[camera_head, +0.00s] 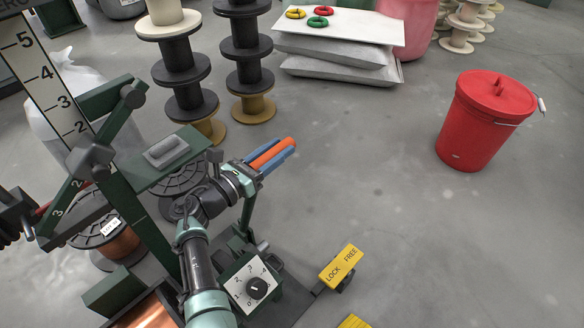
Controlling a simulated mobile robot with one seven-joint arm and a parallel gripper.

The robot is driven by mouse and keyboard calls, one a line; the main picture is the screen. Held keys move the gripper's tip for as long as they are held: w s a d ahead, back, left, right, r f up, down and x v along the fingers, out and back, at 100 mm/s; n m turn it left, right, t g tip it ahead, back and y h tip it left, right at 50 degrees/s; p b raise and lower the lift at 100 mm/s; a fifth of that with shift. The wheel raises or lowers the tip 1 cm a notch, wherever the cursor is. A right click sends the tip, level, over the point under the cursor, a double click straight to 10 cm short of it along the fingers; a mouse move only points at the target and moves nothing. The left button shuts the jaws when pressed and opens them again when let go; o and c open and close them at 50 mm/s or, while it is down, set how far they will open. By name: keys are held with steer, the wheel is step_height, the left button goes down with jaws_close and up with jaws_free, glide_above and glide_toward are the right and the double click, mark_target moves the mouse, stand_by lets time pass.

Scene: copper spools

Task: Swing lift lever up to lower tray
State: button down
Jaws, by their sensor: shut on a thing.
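The orange grip of the lift lever (274,152) points up and to the right beside the green machine. My gripper (272,156), with blue fingers, is shut around this orange grip, one finger on each side. The lever's shaft behind my gripper is mostly hidden by my wrist. A flat green plate (138,178) with a grey block on top stands left of my gripper; it may be the tray, but I cannot tell for sure.
A green post with a number scale (50,80) rises at left. A dial (253,283) and a yellow LOCK/FREE pedal (341,266) are at the bottom. Spool stacks (182,72), grey sacks (335,65) and a red bucket (487,120) stand beyond. Floor at right is clear.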

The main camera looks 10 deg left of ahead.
steer(key=shift+w+a+f+n, duration=0.2)
steer(key=shift+a, duration=0.2)
steer(key=shift+w+a+f+n, duration=0.15)
steer(key=shift+a+f+n, duration=0.05)
steer(key=shift+a, duration=0.15)
steer(key=c, duration=0.5)
jaws_free()
steer(key=shift+d, duration=0.2)
steer(key=shift+s, duration=0.15)
steer(key=p+v, duration=0.1)
steer(key=v, duration=0.3)
steer(key=p+v, duration=0.2)
steer(key=v, duration=0.2)
steer(key=r+p+v, duration=0.1)
steer(key=p+v, duration=0.1)
steer(key=v, duration=0.3)
steer(key=shift+w+a, duration=0.2)
steer(key=shift+a, duration=0.15)
steer(key=shift+w+r, duration=0.1)
